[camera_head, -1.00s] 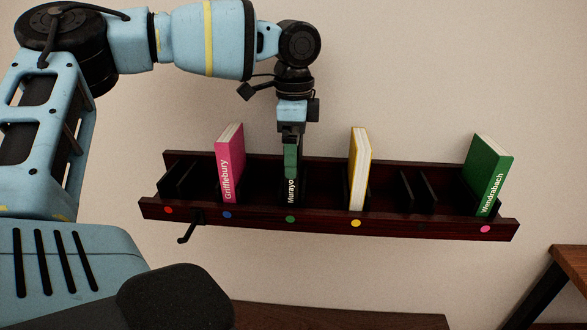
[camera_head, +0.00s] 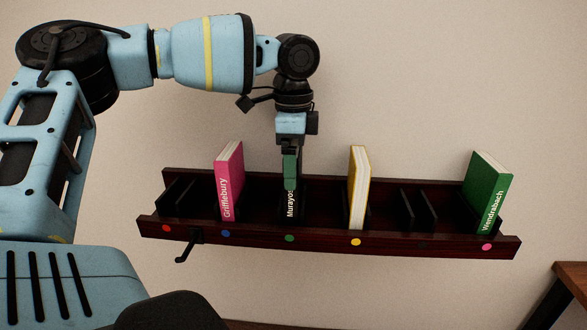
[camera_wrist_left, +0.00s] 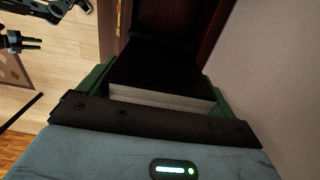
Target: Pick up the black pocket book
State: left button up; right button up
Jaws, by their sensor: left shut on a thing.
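The black pocket book (camera_head: 291,204), with white spine lettering starting "Murayo", stands in the dark wooden rack above the green dot. My left gripper (camera_head: 290,172) comes down from above with its green fingers shut on the top of the book. In the left wrist view, the black book (camera_wrist_left: 165,65) shows its dark cover and pale page edges between the green fingers (camera_wrist_left: 160,90). The lower part of the book is hidden behind the rack's front board. My right gripper is not in the head view.
The wall-mounted rack (camera_head: 335,240) also holds a pink book (camera_head: 229,182) to the left, a yellow book (camera_head: 358,190) to the right and a green book (camera_head: 488,195) at the far right. Black dividers stand in other slots. A brown wooden surface (camera_head: 572,275) is at lower right.

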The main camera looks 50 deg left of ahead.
pick_arm(q)
notch_tip(320, 180, up, 2)
jog(key=shift+r, duration=0.2)
jog(key=s+d, duration=1.1)
jog(key=s, duration=0.2)
jog(key=shift+s+d+b, duration=0.3)
jog(key=shift+s, duration=0.1)
dwell(0.5)
